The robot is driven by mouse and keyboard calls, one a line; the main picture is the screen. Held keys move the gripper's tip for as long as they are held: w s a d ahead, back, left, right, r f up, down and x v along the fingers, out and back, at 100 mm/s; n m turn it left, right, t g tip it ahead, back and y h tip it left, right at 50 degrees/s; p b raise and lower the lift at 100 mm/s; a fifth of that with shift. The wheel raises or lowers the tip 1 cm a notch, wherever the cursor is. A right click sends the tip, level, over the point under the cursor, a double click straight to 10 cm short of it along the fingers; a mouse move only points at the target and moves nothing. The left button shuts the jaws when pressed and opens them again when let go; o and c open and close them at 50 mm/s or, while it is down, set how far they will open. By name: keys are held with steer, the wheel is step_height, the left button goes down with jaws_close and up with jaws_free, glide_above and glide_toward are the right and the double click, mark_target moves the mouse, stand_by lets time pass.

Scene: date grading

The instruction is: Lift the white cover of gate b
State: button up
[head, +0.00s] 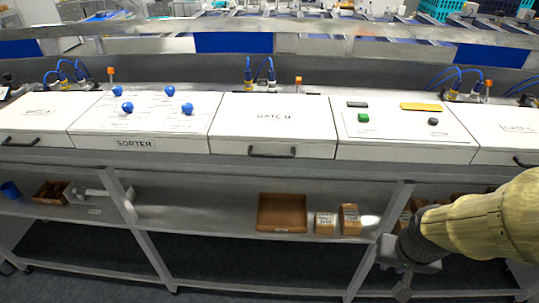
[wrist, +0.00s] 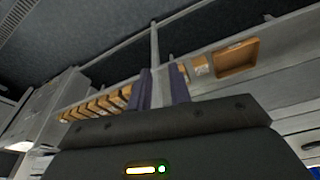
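The white cover of gate b (head: 273,118) is a flat box-like lid at the middle of the bench, lettered on top. It lies closed, with a dark bar handle (head: 272,152) on its front face. My gripper (head: 403,288) is low at the right in the head view, in front of the lower shelf and well away from the cover. In the wrist view my gripper (wrist: 162,88) shows two dark fingers apart, with a grey post visible behind the gap and nothing held. The cover is not recognisable in the wrist view.
Left of the cover is the sorter panel (head: 140,128) with several blue knobs. Right is a white panel (head: 398,148) with green, yellow and dark pieces. Other white covers (head: 38,132) flank them. The shelf below holds a brown tray (head: 282,213) and cardboard boxes (head: 349,219).

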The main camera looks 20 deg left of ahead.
steer(key=w+a+f+t+y+b, duration=0.1)
steer(key=w+a+f+t+y, duration=0.4)
steer(key=w+a, duration=0.65)
steer(key=a+r+m+t+y+b, duration=0.1)
steer(key=a+r+m+y, duration=0.3)
steer(key=a+r+y, duration=0.4)
steer(key=t+y, duration=0.1)
steer(key=y, duration=0.2)
steer(key=shift+s+r+m+y, duration=0.2)
steer(key=shift+m+y, duration=0.1)
steer(key=shift+y, duration=0.1)
steer(key=shift+a, duration=0.15)
